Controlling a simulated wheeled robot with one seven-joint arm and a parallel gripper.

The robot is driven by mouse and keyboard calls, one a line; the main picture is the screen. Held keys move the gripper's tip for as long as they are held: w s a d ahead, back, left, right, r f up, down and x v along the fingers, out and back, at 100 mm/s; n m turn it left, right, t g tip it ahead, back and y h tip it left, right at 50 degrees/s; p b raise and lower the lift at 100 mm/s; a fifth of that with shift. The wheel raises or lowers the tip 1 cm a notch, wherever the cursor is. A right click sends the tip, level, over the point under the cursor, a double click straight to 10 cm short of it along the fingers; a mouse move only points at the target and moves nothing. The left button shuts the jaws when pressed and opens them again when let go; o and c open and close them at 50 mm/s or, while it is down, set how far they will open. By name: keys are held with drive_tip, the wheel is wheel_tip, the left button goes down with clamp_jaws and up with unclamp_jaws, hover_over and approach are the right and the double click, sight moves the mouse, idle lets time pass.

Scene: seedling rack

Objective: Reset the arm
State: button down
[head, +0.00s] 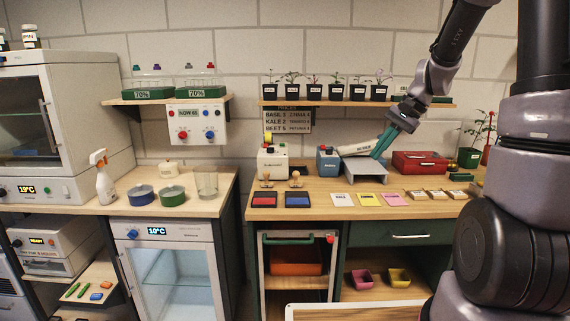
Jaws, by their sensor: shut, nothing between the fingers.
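My gripper (384,142) hangs from the arm at the right of centre, with teal fingers pointing down and to the left. It is shut and empty. The fingertips are just above the right end of a white labelled block (358,149), which sits tilted over a grey stand (366,170) on the wooden counter. I cannot tell whether the fingers touch the block.
A shelf with several potted seedlings (312,91) is behind my gripper. A blue device (328,162) and a red box (419,161) flank the stand. Ink pads (297,199) and paper cards (368,199) line the counter's front. A gap separates the two counters.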

drive_tip(key=s+r+n+t+h, duration=0.2)
drive_tip(key=s+r+t, duration=0.1)
drive_tip(key=s+r, duration=0.4)
drive_tip(key=s+r+n+t+h, duration=0.1)
drive_tip(key=s+r+t, duration=0.2)
drive_tip(key=s+r, duration=0.4)
drive_tip(key=s, duration=0.5)
drive_tip(key=shift+s+a+r+n+h, duration=0.2)
drive_tip(key=shift+a+r+n+h, duration=0.15)
drive_tip(key=shift+a+n+h, duration=0.05)
